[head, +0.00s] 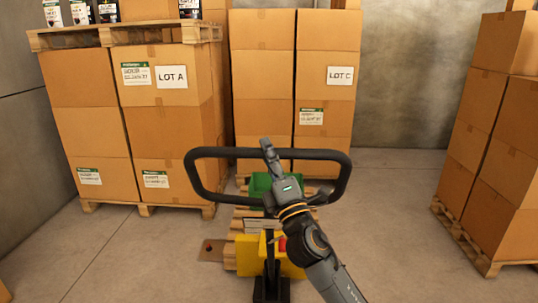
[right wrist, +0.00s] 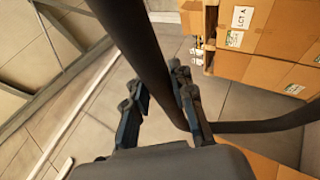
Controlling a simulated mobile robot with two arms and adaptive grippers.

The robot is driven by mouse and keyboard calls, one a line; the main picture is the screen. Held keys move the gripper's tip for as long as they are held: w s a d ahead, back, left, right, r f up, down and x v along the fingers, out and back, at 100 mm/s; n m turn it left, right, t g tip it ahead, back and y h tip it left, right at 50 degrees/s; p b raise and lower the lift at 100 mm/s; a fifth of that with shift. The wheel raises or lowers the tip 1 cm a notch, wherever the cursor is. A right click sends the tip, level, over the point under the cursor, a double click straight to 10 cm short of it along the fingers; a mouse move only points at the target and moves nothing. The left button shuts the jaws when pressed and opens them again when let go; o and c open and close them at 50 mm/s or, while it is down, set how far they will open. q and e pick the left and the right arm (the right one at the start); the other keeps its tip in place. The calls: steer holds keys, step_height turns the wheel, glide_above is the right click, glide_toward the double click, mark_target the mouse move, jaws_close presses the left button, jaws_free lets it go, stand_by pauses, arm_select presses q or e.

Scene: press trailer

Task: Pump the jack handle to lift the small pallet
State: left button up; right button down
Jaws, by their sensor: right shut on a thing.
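The black loop handle (head: 196,178) of the jack stands upright in the middle of the head view. My right gripper (head: 268,152) is shut on the handle's top bar, near its middle. In the right wrist view, the dark bar (right wrist: 140,50) runs between the two fingers of my right gripper (right wrist: 160,95). The yellow jack body (head: 247,256) sits low behind the handle. The small wooden pallet (head: 240,213) lies beyond it, partly hidden by the handle and my right arm. How high it stands off the floor I cannot tell. My left gripper is not in view.
A green bin (head: 260,186) sits on the small pallet. Tall carton stacks marked LOT A (head: 172,77) and LOT C (head: 341,76) stand behind. Another carton stack (head: 487,150) on a pallet stands at right. The concrete floor (head: 385,215) between is clear.

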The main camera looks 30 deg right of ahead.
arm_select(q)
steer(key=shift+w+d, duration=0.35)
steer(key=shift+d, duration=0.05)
arm_select(e)
steer(key=c, duration=1.1)
jaws_free()
steer(key=shift+w, duration=0.1)
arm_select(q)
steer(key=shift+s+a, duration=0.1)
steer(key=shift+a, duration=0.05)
arm_select(e)
steer(key=d+v, duration=0.1)
steer(key=v, duration=1.1)
steer(key=shift+a, duration=0.4)
